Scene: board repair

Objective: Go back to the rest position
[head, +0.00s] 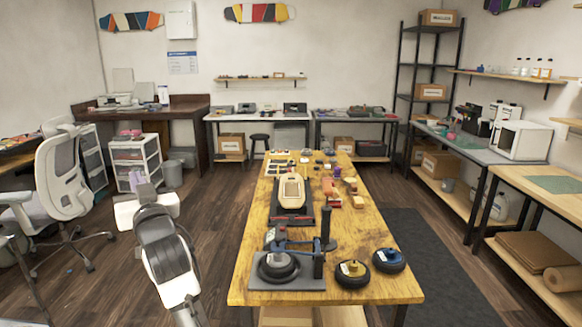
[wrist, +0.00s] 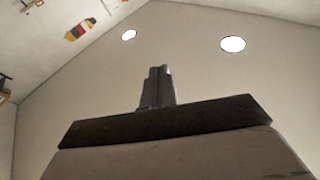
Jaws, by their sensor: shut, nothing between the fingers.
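My gripper (wrist: 160,72) shows in the wrist view as a dark pair of fingers above a wide dark plate. The fingers are together with nothing between them, and bare wall and ceiling lie behind them. In the head view my white and black arm stands at the lower left, beside the left edge of the wooden worktable (head: 368,236) and clear of it. The fingers are too small to make out there.
The worktable holds a wheel in a stand (head: 278,267), a beige board in a dark fixture (head: 291,190), a black wheel with a yellow hub (head: 352,275) and one with a blue hub (head: 389,260). An office chair (head: 62,178) stands at left. Floor (head: 215,225) between is clear.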

